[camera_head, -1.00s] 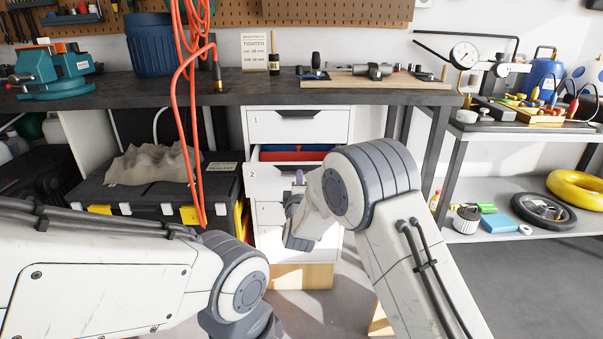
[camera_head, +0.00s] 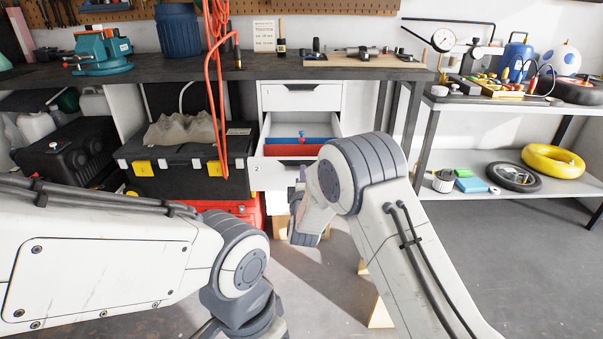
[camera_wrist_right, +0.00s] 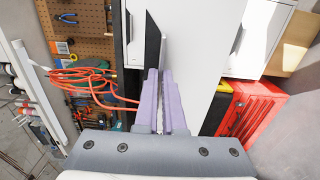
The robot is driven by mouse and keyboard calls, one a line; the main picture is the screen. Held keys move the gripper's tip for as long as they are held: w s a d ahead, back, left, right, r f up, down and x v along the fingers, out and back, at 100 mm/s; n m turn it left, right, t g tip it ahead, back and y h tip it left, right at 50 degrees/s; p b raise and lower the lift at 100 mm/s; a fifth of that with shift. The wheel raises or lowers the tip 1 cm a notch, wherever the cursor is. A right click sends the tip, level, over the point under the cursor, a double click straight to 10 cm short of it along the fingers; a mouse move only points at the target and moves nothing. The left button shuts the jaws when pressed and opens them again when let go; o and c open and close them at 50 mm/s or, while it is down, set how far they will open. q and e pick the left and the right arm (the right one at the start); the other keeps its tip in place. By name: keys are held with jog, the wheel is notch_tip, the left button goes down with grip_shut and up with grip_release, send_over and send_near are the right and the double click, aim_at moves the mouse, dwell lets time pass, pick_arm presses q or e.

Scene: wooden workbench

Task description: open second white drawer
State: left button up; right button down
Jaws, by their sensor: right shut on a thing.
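The second white drawer (camera_head: 274,175), marked 2, stands pulled out of the white cabinet, and its inside shows. It holds a red item (camera_head: 285,151) and a blue one (camera_head: 316,140). My right gripper (camera_head: 302,174) is at the drawer front, below the dark handle cutout, mostly hidden by my arm. In the right wrist view its purple fingers (camera_wrist_right: 161,103) are shut on the edge of the white drawer front (camera_wrist_right: 196,65), beside the dark cutout. My left arm crosses the lower left of the head view; its gripper is out of frame.
The top drawer (camera_head: 302,97) is closed above. A black toolbox (camera_head: 180,170) with yellow latches stands left of the cabinet, over a red case (camera_head: 222,206). Orange hose (camera_head: 211,75) hangs in front of the bench. Open floor lies to the right.

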jog(key=shift+s, duration=0.2)
jog(key=c, duration=1)
grip_release()
jog(key=s+p, duration=0.1)
jog(key=s, duration=0.9)
jog(key=shift+s, duration=0.2)
